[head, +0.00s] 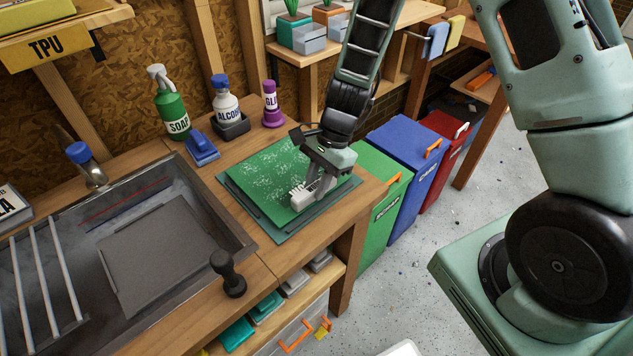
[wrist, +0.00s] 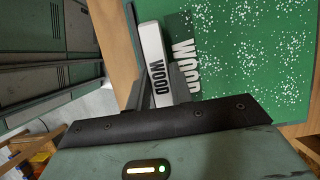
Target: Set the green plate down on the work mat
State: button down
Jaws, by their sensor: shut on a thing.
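The green plate (head: 272,176), speckled with white, is over the darker green work mat (head: 281,235) on the wooden bench. The mat's rim shows along its left and front sides. I cannot tell whether the plate touches the mat or hovers just above it. My gripper (head: 307,194) is shut on the plate's white grip, labelled WOOD, at its front right side. In the wrist view the grip (wrist: 154,62) sits between the fingers, beside the speckled green face of the plate (wrist: 255,60), which also carries the word WOOD. My gripper hides part of the plate's right side.
A sink-like tray (head: 160,250) lies left of the mat. Behind stand a soap bottle (head: 172,108), an alcohol bottle (head: 226,102), a glue bottle (head: 270,102) and a blue brush (head: 202,150). A black knob (head: 229,275) stands in front. Bins (head: 408,165) stand right of the bench.

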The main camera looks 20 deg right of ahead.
jog(key=shift+f, duration=0.15)
jog(key=c, duration=1.2)
grip_release()
jog(key=shift+o, duration=0.2)
jog(key=v, duration=1.7)
jog(key=shift+r+b, duration=0.25)
jog(key=shift+b, duration=0.15)
